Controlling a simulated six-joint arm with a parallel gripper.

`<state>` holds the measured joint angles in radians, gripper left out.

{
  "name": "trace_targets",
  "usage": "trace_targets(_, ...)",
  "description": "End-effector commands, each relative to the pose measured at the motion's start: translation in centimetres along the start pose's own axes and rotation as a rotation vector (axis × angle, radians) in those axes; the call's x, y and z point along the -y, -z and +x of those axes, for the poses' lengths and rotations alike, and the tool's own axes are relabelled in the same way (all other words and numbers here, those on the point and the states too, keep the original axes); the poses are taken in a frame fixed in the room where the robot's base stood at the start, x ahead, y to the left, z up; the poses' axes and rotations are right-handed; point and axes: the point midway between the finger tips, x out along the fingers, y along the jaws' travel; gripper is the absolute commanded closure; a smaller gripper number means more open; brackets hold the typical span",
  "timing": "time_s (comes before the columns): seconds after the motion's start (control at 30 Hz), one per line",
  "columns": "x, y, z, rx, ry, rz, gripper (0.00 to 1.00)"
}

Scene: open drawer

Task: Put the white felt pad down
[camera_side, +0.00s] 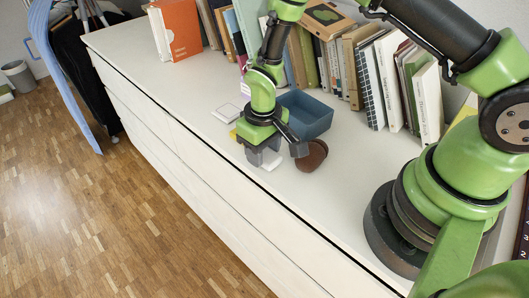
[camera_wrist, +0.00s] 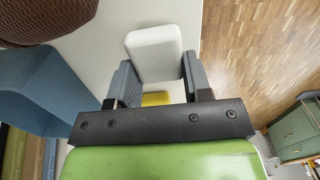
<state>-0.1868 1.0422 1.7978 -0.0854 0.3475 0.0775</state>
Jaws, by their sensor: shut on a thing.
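The white felt pad (camera_wrist: 155,45) is a rounded pale block between the two grey fingers of my gripper (camera_wrist: 157,74) in the wrist view. My gripper is shut on it, with a finger at each side and the far end sticking out past the fingertips. In the side view, my gripper (camera_side: 262,157) is low over the white dresser top, near its front edge. A pale bit of the pad (camera_side: 271,162) shows at the fingers. I cannot tell whether the pad touches the top.
A blue open box (camera_side: 312,118) and a brown bowl (camera_side: 313,155) stand close by my gripper. A yellow item (camera_side: 233,134) and a pale square item (camera_side: 227,112) lie left of it. Books (camera_side: 375,75) line the back. Past the front edge is wooden floor (camera_side: 100,220).

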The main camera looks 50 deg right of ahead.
Motion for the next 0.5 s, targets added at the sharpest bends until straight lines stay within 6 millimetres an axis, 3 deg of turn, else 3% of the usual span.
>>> trace_targets(0.5, 0.0, 0.2, -8.6, -0.003, -0.001, 0.013, 0.77)
